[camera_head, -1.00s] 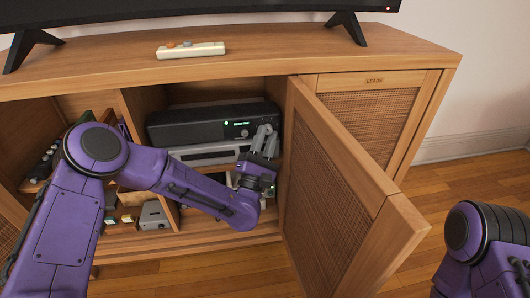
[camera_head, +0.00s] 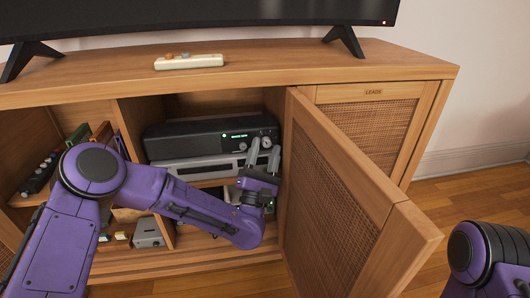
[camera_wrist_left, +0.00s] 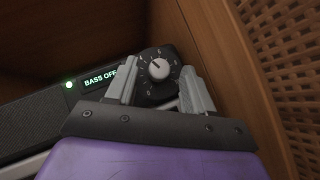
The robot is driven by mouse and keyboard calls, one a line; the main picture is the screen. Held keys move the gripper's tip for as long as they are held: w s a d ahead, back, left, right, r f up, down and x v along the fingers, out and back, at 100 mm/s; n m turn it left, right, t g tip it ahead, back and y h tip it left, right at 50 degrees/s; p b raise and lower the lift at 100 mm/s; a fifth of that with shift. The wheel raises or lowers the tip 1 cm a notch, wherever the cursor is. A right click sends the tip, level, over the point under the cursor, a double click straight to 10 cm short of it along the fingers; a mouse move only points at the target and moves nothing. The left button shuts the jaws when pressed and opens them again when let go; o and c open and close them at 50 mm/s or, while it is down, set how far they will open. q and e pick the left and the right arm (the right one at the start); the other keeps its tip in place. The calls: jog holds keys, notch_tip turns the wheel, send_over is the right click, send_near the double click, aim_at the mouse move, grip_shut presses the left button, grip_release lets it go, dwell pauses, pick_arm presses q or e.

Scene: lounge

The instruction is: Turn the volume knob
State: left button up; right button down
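The black receiver (camera_head: 185,139) sits on the shelf behind the open cabinet door. Its front has a small lit display and a round volume knob (camera_head: 266,142) near the right end. In the left wrist view the grey knob (camera_wrist_left: 158,68) with a white pointer line sits on a dial with numbers, beside a display reading "BASS OFF". My left gripper (camera_head: 263,153) is just in front of and below the knob. In the left wrist view its two fingers (camera_wrist_left: 160,86) are apart, with the knob showing beyond and between them; I see no contact. My right gripper is out of view.
A silver player (camera_head: 212,166) lies under the receiver. The open woven door (camera_head: 335,195) stands close to the right of my left gripper. A remote (camera_head: 189,62) lies on the cabinet top (camera_head: 270,60), below the TV (camera_head: 200,15). Small items fill the left shelves.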

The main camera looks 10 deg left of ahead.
pick_arm(q)
jog(key=shift+s, duration=0.1)
jog(key=b+v, duration=0.1)
jog(key=v, duration=0.9)
jog(key=shift+s+f, duration=0.15)
jog(key=shift+s, duration=0.05)
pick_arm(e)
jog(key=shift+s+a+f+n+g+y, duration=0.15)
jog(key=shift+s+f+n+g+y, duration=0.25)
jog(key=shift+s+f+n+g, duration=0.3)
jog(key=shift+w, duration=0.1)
